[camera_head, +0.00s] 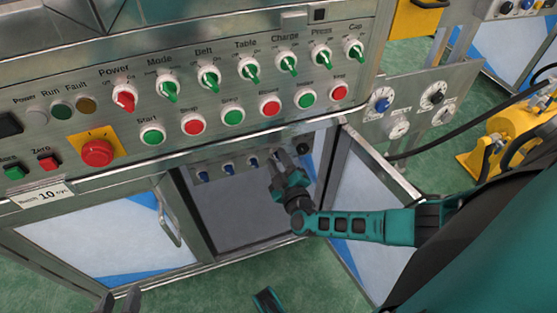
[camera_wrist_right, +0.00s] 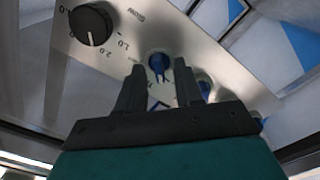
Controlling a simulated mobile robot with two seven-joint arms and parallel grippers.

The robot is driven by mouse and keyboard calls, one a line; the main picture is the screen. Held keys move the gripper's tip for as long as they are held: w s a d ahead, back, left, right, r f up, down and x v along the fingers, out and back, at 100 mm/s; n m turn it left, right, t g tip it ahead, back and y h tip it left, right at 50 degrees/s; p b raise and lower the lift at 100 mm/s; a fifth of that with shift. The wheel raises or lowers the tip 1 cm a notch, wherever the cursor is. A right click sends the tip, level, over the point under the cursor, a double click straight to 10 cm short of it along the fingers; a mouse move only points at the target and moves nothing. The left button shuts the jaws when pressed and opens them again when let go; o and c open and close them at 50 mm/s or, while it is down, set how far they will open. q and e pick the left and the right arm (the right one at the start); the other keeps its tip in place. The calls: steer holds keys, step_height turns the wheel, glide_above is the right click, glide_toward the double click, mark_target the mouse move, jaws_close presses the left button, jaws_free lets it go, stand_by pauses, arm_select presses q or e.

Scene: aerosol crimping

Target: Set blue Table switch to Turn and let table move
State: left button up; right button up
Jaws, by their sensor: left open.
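Inside the open cabinet below the main panel, a row of blue switches (camera_head: 228,168) sits on a small plate. Their labels are too small to read, so I cannot tell which is Table. My right gripper (camera_head: 279,159) reaches this row at its right end. In the right wrist view its two fingers (camera_wrist_right: 160,68) are apart, with one blue switch (camera_wrist_right: 158,63) showing between the tips. Contact cannot be made out. A second blue switch (camera_wrist_right: 203,88) is partly behind the right finger. My left gripper (camera_head: 119,300) is open and empty at the bottom left.
A black dial (camera_wrist_right: 92,23) is beside the blue row. Above is the main panel with a green Table switch (camera_head: 248,69) and push buttons. A yellow machine (camera_head: 508,138) is at far right.

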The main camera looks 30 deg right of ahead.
steer(key=shift+c, duration=0.3)
jaws_close()
